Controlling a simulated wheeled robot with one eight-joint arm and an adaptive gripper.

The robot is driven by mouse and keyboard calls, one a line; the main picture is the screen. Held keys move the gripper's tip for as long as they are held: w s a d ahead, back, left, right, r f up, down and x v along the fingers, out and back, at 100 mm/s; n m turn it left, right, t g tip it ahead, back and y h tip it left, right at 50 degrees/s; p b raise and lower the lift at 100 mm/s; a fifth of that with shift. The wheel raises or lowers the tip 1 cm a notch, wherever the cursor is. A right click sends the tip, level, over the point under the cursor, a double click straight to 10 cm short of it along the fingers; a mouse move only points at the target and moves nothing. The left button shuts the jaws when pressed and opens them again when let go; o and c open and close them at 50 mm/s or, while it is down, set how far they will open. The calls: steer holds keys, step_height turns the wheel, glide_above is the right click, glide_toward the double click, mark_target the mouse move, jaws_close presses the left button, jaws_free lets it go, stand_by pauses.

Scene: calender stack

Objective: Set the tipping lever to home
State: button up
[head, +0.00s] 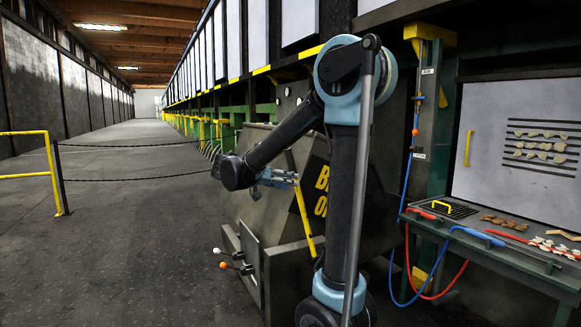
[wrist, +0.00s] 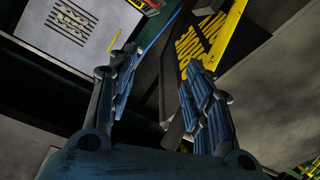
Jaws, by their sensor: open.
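My gripper (head: 292,178) is open and empty, in front of the sloping face of a dark metal bin (head: 262,205) with yellow lettering. In the wrist view its two fingers (wrist: 162,62) are spread, with nothing between them. A yellow bar (head: 305,222) slants down the bin face just below my gripper; it also shows in the wrist view (wrist: 226,42), beyond the right finger. Two short levers, one with a white knob (head: 217,251) and one with an orange knob (head: 223,265), stick out low at the bin's left front, apart from my gripper. I cannot tell which is the tipping lever.
A bench (head: 490,255) with red- and blue-handled tools and small flat pieces stands at the right, below a pale panel (head: 520,140). Blue and red hoses hang beside it. A yellow rail (head: 52,170) with ropes stands at the left. The aisle floor (head: 140,220) is clear.

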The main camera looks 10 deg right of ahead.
mark_target(291, 162)
steer(key=w+a+r+m+t+h, duration=0.1)
steer(key=w+a+r+m+h, duration=0.15)
steer(key=a, duration=0.35)
steer(key=w+a+r+m+t+h, duration=0.1)
steer(key=w+a+t, duration=0.15)
steer(key=a, duration=0.25)
steer(key=shift+g+y, duration=0.25)
steer(key=shift+g, duration=0.1)
steer(key=x, duration=1.7)
steer(key=shift+w+r, duration=0.2)
steer(key=shift+d, duration=0.1)
jaws_close()
